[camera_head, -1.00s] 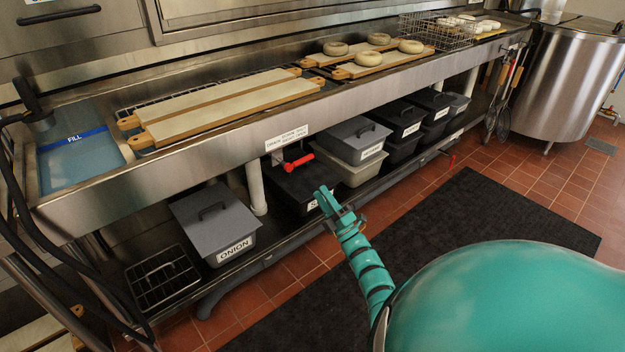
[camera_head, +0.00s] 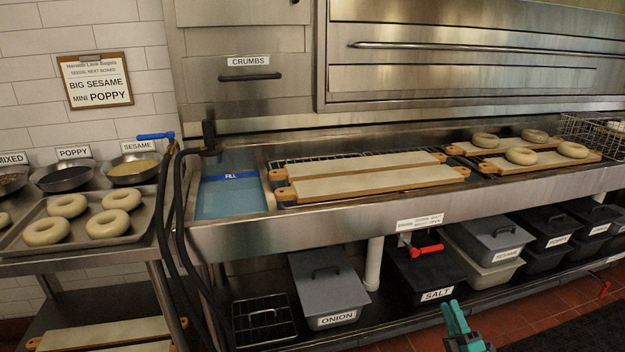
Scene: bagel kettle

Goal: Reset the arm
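The teal end of my arm with my gripper (camera_head: 462,328) shows at the bottom edge, right of centre, in the head view. It is in front of the lower shelf, just below the black bin labelled SALT (camera_head: 425,270). Most of the arm is cut off by the picture's lower edge. I see nothing held in the gripper. The gripper is small and partly cut off, so I cannot tell if its fingers are apart.
A steel counter (camera_head: 300,228) holds long boards (camera_head: 375,182) and bagels (camera_head: 520,156) on shorter boards. A red-handled valve (camera_head: 427,249) sticks out below it. A grey ONION bin (camera_head: 330,290) stands on the shelf. A bagel tray (camera_head: 135,235) and black hoses (camera_head: 178,240) are at left.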

